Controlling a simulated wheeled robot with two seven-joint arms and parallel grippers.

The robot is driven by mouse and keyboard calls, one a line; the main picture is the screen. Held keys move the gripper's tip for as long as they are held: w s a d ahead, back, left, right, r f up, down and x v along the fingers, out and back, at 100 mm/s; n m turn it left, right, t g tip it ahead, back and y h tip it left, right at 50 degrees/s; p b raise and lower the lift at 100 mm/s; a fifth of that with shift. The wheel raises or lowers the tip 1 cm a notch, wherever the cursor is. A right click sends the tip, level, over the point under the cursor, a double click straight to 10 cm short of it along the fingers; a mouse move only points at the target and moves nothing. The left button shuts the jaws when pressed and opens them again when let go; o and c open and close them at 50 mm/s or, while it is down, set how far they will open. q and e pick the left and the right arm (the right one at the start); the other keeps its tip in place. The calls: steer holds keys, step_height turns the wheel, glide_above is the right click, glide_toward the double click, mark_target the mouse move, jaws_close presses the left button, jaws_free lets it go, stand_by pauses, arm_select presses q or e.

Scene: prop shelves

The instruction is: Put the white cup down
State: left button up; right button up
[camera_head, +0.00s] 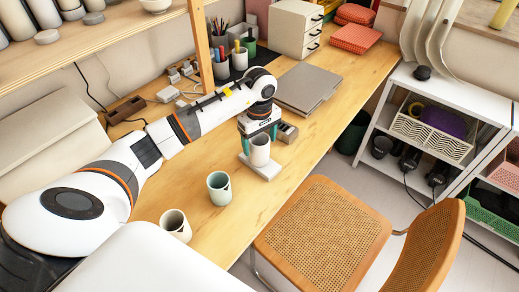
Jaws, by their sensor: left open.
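A white cup (259,152) stands upright on a small pale block or coaster (266,172) on the wooden desk. My left gripper (260,141) is over it, with its green fingers open on either side of the cup. Whether a finger touches the cup I cannot tell. A pale green cup (219,189) and another whitish cup (175,226) stand on the desk nearer to me, apart from the gripper. My right gripper is out of view.
A grey closed laptop (307,89) lies beyond the gripper, with a small grey object (287,132) beside the cup. Pen holders (221,67) and a drawer box (294,28) stand at the back. A cane chair (322,235) is at the desk's right edge.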

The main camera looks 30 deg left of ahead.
arm_select(q)
step_height(320, 180, up, 8)
steer(key=b, duration=0.1)
stand_by(0.6)
